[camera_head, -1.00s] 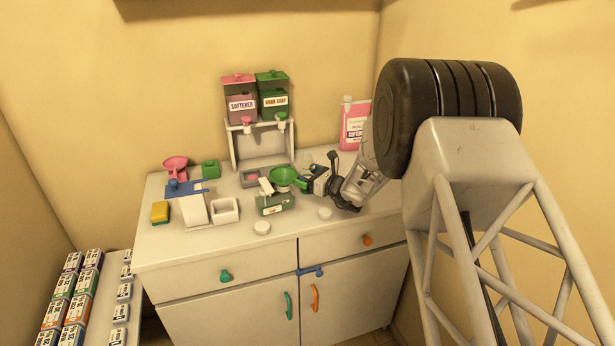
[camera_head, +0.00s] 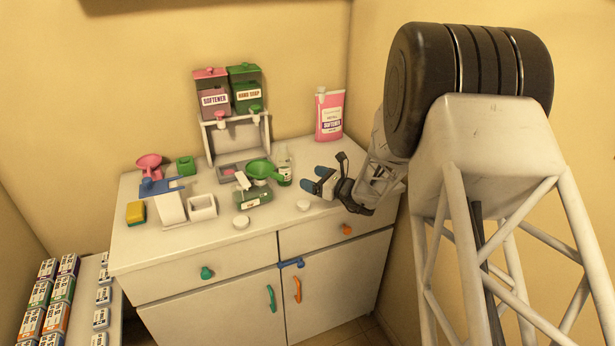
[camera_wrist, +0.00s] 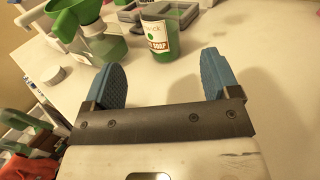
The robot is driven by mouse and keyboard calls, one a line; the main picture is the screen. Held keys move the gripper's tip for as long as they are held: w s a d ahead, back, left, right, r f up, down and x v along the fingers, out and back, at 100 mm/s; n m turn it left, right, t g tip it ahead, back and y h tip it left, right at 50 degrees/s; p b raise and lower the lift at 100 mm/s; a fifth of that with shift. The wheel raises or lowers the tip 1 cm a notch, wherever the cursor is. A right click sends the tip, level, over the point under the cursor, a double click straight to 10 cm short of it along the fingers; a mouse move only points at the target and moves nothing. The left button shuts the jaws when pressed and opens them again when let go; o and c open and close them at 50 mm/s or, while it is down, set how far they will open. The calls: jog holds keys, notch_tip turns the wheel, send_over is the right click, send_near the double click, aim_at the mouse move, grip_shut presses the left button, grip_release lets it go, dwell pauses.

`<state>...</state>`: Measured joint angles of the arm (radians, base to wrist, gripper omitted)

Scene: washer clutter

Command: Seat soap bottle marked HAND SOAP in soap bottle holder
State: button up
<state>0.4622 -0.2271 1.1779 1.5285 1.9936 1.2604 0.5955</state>
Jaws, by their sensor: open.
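The soap bottle (camera_head: 285,168), clear with green contents, stands upright on the counter beside the green funnel. My gripper (camera_head: 318,178) is low over the counter, to the right of this bottle. Its blue fingers are spread and empty, and in the wrist view the gripper (camera_wrist: 161,62) faces the bottle, which lies beyond the fingertips. I cannot tell for sure which piece is the soap bottle holder; a small white open box (camera_head: 203,208) stands left of centre.
A green funnel (camera_head: 262,170) sits over another green bottle (camera_head: 253,195). SOFTENER (camera_head: 214,99) and HAND SOAP (camera_head: 248,94) dispensers stand behind. A pink softener jug (camera_head: 329,115) is at the back right. White round lids (camera_head: 241,222) lie at the front. Counter around my gripper is mostly clear.

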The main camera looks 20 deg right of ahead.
jog(key=shift+s, duration=0.1)
dwell(0.6)
jog(key=s+a+r+n+g, duration=0.6)
jog(key=s+a+r+n, duration=0.15)
jog(key=s+a, duration=0.2)
jog(key=s+a+r+n+g, duration=0.5)
jog(key=s+a+r+n, duration=0.25)
jog(key=a, duration=0.25)
jog(key=s+r+n+h, duration=0.2)
jog(key=s+n+h, duration=0.3)
jog(key=s, duration=0.8)
jog(key=s+r+n+g+h, duration=0.1)
jog(key=s+r+n+h, duration=0.1)
jog(key=s+n+h, duration=0.3)
jog(key=s+n, duration=0.4)
jog(key=s, duration=0.4)
jog(key=shift+d, duration=0.4)
jog(key=shift+o, duration=0.4)
jog(key=shift+r, duration=0.15)
